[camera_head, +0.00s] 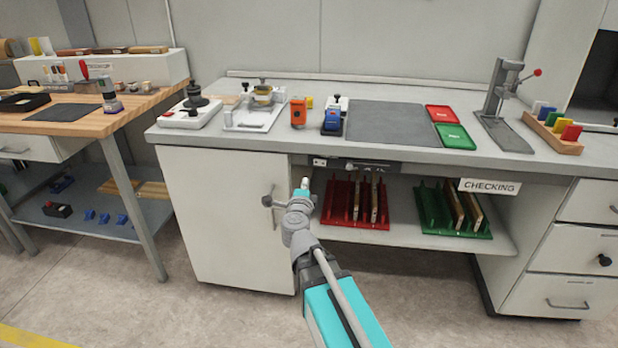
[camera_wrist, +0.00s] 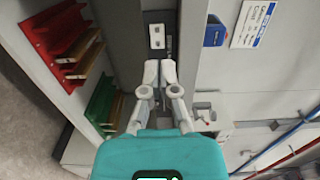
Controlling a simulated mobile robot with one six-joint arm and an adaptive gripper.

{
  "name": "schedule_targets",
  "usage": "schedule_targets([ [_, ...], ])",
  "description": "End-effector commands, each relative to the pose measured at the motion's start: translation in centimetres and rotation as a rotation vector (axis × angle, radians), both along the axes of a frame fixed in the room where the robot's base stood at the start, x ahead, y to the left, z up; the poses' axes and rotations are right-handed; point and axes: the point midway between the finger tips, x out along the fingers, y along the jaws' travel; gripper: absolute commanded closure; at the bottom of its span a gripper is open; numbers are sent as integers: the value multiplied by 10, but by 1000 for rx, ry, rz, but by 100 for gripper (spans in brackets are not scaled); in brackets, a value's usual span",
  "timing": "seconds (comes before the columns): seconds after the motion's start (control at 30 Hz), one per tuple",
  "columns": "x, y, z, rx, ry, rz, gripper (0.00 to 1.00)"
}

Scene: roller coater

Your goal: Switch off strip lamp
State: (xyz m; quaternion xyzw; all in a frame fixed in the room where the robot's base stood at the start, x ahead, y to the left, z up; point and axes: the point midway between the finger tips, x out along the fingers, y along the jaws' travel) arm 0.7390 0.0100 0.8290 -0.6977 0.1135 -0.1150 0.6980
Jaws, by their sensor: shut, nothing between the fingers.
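A small white switch plate (camera_head: 320,162) with dark marks sits on the dark strip under the bench's front edge. In the wrist view the plate (camera_wrist: 157,36) lies just beyond my fingertips, with a gap between. My gripper (camera_head: 305,184) is below and slightly left of the plate in the head view. In the wrist view my gripper (camera_wrist: 160,66) is shut and empty, its fingers pointing at the plate. A long thin pale strip (camera_head: 300,78) runs along the wall behind the bench; I cannot tell whether it is the lamp, or whether a lamp is lit.
The bench top (camera_head: 390,158) overhangs the plate. A red rack (camera_head: 340,212) and a green rack (camera_head: 435,215) stand on the shelf below. A white cabinet door (camera_head: 215,205) with a handle is left of my gripper. A CHECKING sign (camera_head: 490,187) hangs at right.

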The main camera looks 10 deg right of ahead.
Motion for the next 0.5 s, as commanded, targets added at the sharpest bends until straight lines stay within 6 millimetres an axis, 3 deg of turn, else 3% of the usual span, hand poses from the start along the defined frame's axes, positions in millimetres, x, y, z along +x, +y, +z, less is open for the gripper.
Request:
schedule_targets([
  [0.2,-16,8,0,0,0,0,100],
  [0.5,-19,10,0,0,0,-1,100],
])
